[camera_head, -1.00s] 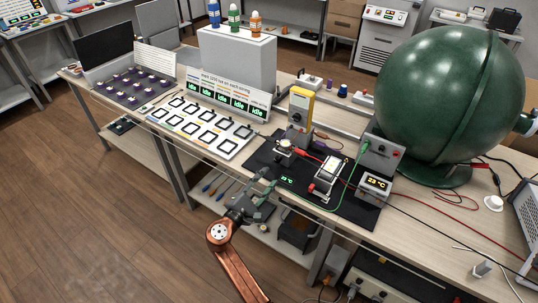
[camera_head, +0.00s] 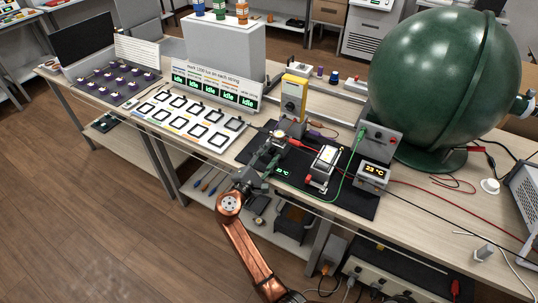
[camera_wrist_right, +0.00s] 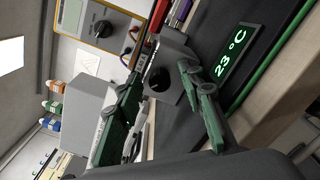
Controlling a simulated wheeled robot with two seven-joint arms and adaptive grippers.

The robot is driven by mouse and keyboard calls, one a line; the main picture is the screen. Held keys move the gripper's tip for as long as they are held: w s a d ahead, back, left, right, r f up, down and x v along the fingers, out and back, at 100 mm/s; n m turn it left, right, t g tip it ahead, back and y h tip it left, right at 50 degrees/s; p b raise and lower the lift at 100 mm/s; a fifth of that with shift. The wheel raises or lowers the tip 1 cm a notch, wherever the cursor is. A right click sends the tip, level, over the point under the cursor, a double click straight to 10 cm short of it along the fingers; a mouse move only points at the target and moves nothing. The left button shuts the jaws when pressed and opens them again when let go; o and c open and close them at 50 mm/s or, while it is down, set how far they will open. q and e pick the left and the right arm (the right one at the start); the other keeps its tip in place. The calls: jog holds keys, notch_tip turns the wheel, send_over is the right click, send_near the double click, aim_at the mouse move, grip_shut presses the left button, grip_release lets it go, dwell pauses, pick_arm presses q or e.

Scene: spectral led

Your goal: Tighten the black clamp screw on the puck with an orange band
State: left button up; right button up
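My right gripper (camera_head: 272,152) reaches the near left edge of the black mat (camera_head: 348,208), beside a small fixture (camera_head: 280,135) with a red lead. The gripper (camera_wrist_right: 170,105) looks open and empty; I cannot tell whether a finger touches the block. I cannot make out an orange band or a black clamp screw on the fixture. Several small purple-based pucks (camera_head: 119,79) stand on a dark board at the left. My left gripper is not in view.
A yellow meter (camera_head: 294,95) stands behind the fixture. Red and green cables cross the mat. Square-framed panels (camera_head: 188,121) lie to the left.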

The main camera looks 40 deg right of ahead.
grip_shut()
dwell(0.4)
